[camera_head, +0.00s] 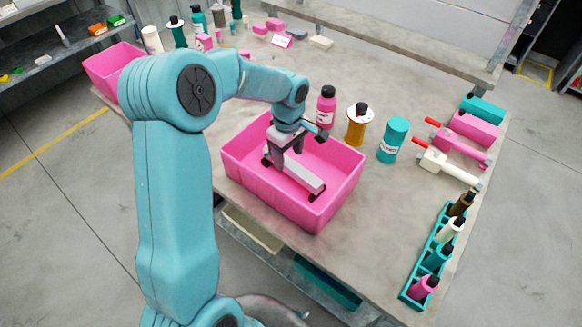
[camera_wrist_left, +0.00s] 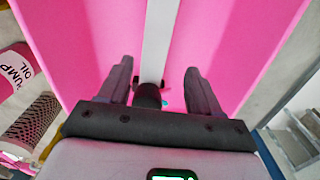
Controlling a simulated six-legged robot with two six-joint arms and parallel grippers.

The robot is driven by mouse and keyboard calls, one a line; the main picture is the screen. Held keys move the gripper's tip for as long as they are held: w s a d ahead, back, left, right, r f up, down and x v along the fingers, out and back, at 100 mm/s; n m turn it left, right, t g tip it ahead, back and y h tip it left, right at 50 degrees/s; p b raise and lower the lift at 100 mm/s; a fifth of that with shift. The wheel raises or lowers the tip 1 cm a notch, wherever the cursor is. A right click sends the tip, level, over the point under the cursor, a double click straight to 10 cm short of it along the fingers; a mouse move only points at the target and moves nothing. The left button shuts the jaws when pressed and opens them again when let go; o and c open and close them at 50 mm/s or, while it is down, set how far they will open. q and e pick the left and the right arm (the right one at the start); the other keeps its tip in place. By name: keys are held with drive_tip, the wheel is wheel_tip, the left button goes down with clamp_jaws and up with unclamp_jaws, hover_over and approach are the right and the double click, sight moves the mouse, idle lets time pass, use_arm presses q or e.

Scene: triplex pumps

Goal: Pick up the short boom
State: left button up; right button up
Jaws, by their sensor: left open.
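The short boom (camera_head: 304,178) appears to be the pale grey bar with dark ends in the pink bin (camera_head: 238,177) on the table. My left gripper (camera_head: 283,156) points down into the bin, over the bar, and hides part of it. In the left wrist view the bar (camera_wrist_left: 161,35) runs between the two open fingers of the gripper (camera_wrist_left: 157,75), with a gap on each side. A dark round end of the bar shows near the gripper's palm. I cannot tell how far the fingertips are above the bin floor. My right gripper is not in view.
A pink bottle (camera_head: 326,107), an amber bottle (camera_head: 357,124) and a teal can (camera_head: 393,140) stand right of the bin. A teal rack (camera_head: 413,281) with several bottles stands at the table's right edge. The tabletop between bin and rack is clear.

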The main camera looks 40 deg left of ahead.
sight(291, 164)
use_arm(q)
drive_tip(key=f, duration=0.3)
drive_tip(key=f+p, duration=0.1)
drive_tip(key=f, duration=0.1)
drive_tip(key=shift+w, duration=0.4)
drive_tip(key=shift+d, duration=0.1)
clamp_jaws()
drive_tip(key=shift+r, duration=0.15)
